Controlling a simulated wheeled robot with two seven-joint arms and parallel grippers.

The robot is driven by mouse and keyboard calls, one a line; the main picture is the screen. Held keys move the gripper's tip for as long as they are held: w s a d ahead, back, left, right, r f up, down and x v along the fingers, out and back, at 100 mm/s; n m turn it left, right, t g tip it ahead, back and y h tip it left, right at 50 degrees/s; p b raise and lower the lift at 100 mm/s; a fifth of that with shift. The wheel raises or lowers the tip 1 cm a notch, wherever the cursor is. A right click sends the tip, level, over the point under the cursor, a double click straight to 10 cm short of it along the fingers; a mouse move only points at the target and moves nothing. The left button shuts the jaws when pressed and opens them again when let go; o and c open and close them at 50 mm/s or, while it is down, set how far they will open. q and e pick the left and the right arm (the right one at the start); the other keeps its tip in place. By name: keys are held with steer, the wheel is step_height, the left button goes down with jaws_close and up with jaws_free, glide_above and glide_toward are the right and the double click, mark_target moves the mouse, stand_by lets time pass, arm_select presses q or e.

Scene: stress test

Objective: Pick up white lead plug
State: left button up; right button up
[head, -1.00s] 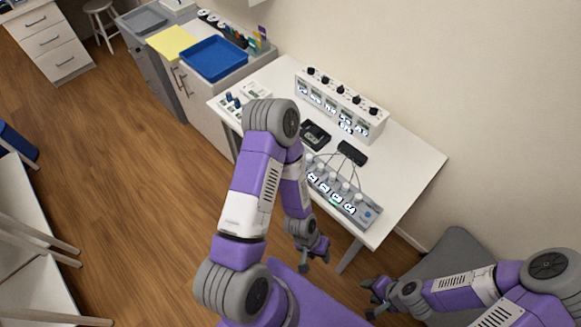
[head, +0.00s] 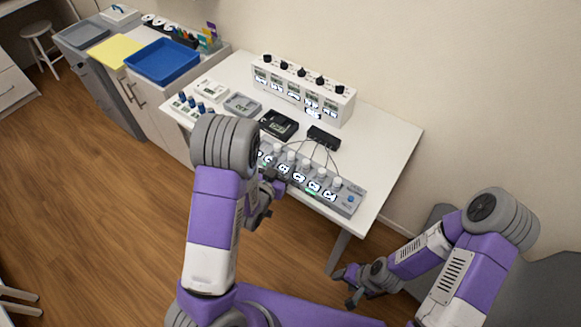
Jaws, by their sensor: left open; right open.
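Several white lead plugs stand in a row along the grey panel (head: 345,203) at the table's front edge; one white lead plug (head: 336,183) is at the row's right end. Thin dark leads run from plugs to a small black box (head: 323,138) behind. My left gripper (head: 272,196) is open and empty, close to the front edge of the panel, partly hidden by my own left arm. That arm also covers the panel's left end. My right gripper (head: 344,287) is open and empty, low in front of the table, apart from the panel.
The white table (head: 389,146) also bears a white box with black knobs (head: 304,90), a black device (head: 279,124), a grey device (head: 243,104) and blue-topped parts (head: 192,103). A blue tray (head: 163,61) is on the cabinet at left. The table's right side is clear.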

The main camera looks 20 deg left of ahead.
mark_target(290, 158)
arm_select(q)
steer(key=shift+w+r+t+b, duration=0.1)
steer(key=shift+w+t+b, duration=0.2)
steer(key=shift+t+b, duration=0.1)
steer(key=shift+w, duration=0.35)
steer(key=x, duration=0.6)
steer(key=shift+w+d+f, duration=0.2)
steer(key=shift+w+d, duration=0.1)
steer(key=shift+d, duration=0.1)
steer(key=shift+c, duration=0.2)
steer(key=c, duration=1)
steer(key=shift+r, duration=0.1)
